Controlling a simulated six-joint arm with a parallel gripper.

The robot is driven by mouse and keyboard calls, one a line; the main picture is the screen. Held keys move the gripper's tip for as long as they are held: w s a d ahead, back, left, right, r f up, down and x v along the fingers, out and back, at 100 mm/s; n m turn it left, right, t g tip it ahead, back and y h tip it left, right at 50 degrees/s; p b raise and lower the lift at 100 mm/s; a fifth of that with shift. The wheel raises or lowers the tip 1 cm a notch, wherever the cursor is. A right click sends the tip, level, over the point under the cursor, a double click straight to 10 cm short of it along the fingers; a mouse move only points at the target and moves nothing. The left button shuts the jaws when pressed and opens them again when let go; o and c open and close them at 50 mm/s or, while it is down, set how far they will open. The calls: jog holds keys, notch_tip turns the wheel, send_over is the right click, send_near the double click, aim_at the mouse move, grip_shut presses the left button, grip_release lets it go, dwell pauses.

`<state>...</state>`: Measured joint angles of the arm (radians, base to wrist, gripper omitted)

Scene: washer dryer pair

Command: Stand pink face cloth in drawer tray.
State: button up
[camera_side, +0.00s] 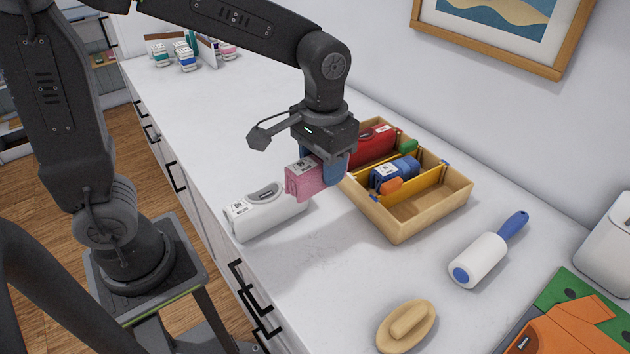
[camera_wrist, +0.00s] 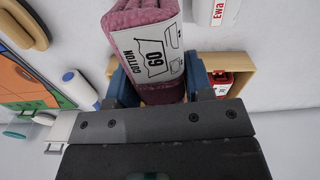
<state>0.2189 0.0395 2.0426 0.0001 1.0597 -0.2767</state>
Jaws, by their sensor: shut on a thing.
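The pink face cloth (camera_side: 308,181) is a folded bundle with a white label band. My gripper (camera_side: 330,167) is shut on it and holds it above the counter, just left of the tray. In the wrist view the cloth (camera_wrist: 150,45) sticks out from between the blue fingers of my gripper (camera_wrist: 160,90), its label reading "COTTON 60". The wooden drawer tray (camera_side: 400,232) has yellow dividers. A red bundle (camera_side: 372,146) fills its far-left part and a blue bundle (camera_side: 396,172) lies in the middle. The near-right compartment (camera_side: 420,206) looks empty. The tray's left end is partly hidden by my gripper.
A white bundle (camera_side: 268,211) lies on the counter left of the tray. A lint roller (camera_side: 485,254), a wooden brush (camera_side: 406,326) and folded orange clothing (camera_side: 570,328) lie to the right. The counter between brush and tray is clear.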

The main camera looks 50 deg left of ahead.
jog(key=w+d+m, duration=0.1)
jog(key=w+d, duration=0.3)
jog(key=w, duration=0.6)
jog(key=w+d+m, duration=0.1)
jog(key=w+d, duration=0.4)
jog(key=w, duration=0.4)
jog(key=shift+w+f, duration=0.15)
jog(key=shift+f, duration=1.5)
jog(key=shift+w+f, duration=0.1)
jog(key=shift+f, duration=1.55)
jog(key=o, duration=1)
